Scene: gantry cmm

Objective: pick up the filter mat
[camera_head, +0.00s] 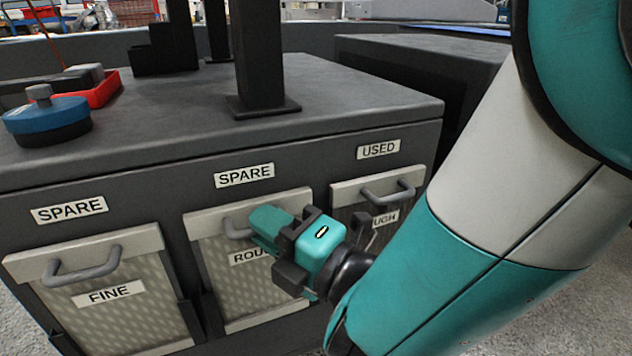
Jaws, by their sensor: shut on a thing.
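Three filter mats with pale top bars and grey handles stand in the front of a dark cabinet. The middle filter mat (222,275) sits under a "SPARE" label, and its own label reads "ROU…", the rest hidden by my gripper. My gripper (262,230) is shut on this mat's handle (234,230), with only the handle's left end showing. The left filter mat (85,325), marked "FINE", is also under a "SPARE" label. The right filter mat (345,213) is under a "USED" label, its own label partly hidden and ending in "UGH".
The grey cabinet top (185,125) carries a black post (258,60), a blue round object with a knob (47,120) and a red tray (105,90). My arm covers the right side. Speckled floor (560,325) shows at the lower right.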

